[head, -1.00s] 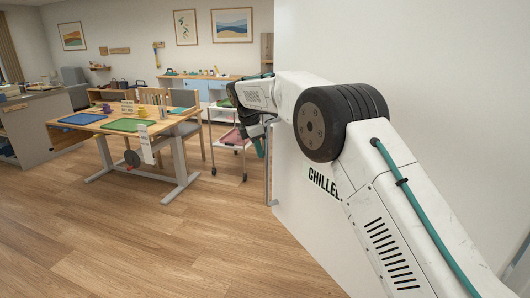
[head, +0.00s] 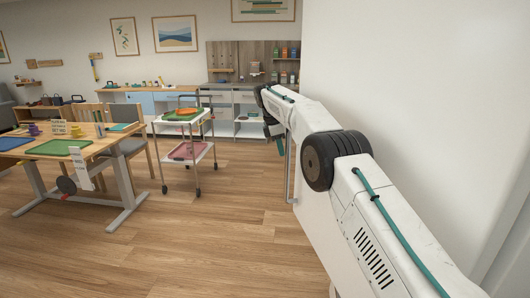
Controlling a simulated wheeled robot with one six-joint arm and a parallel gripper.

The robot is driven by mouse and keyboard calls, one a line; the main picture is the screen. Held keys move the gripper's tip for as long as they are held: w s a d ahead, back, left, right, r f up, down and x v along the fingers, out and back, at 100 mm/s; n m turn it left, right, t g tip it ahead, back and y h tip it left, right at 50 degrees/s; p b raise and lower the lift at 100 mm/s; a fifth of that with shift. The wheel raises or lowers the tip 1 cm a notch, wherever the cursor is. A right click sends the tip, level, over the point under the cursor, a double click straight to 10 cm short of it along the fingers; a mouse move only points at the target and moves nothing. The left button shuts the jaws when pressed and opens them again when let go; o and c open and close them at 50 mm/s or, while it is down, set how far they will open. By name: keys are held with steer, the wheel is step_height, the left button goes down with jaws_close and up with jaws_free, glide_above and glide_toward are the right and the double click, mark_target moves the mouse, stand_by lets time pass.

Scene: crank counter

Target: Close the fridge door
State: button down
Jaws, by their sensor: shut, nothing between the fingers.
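The fridge door (head: 410,80) is a large white panel filling the right side of the head view. It stands swung out, seen at a steep angle. A grey vertical bar handle (head: 290,178) shows at its far left edge. My white arm reaches along the front of the panel. My gripper (head: 279,146), dark with teal parts, is at the far end near the door's left edge, above the visible part of the handle. It is shut and empty. I cannot tell whether it touches the door. The fridge's inside is hidden.
A white trolley (head: 172,124) with trays stands left of the door. A wooden table (head: 95,148) with blue and green trays is further left. A workbench and shelves (head: 240,93) line the back wall. The wooden floor (head: 200,255) between is clear.

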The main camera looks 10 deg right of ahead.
mark_target(297, 146)
steer(key=d, duration=0.3)
steer(key=w+d, duration=0.1)
steer(key=d, duration=0.2)
steer(key=shift+w+d, duration=0.2)
stand_by(0.4)
